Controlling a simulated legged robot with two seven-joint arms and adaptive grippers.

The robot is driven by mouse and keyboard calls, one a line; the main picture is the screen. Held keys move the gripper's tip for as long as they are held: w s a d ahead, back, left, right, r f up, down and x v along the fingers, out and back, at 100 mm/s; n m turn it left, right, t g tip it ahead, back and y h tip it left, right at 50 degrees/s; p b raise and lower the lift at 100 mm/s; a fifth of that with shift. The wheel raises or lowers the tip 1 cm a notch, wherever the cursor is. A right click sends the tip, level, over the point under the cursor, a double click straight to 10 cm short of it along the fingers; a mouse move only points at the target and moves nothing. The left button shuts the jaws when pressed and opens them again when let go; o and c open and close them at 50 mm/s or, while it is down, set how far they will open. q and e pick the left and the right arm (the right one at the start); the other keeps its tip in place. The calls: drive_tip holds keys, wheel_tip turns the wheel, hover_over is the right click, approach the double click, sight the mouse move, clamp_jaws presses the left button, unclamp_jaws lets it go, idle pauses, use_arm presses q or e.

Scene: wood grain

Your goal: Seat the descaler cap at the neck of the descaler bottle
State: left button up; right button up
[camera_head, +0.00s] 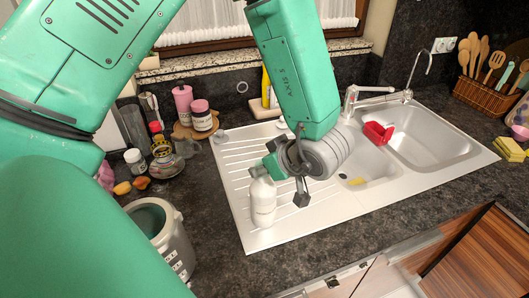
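A white bottle (262,204), which I take for the descaler bottle, stands upright on the ribbed drainboard near its front left edge. My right gripper is not in view.
The steel sink (425,135) with a faucet (375,95) and red caddy (377,132) lies to the right. A grey canister (165,240) stands front left. Jars (201,115) and small bottles crowd the back left. The drainboard around the bottle is clear.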

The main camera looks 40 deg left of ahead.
use_arm(q)
drive_tip(key=shift+s+f+b, duration=0.1)
drive_tip(key=shift+f+b, duration=0.2)
drive_tip(key=shift+f, duration=0.45)
drive_tip(key=shift+c, duration=0.4)
drive_tip(key=o, duration=0.9)
drive_tip(key=shift+o, duration=0.2)
drive_tip(key=w+v, duration=0.1)
drive_tip(key=v, duration=1.1)
drive_tip(key=shift+s, duration=0.35)
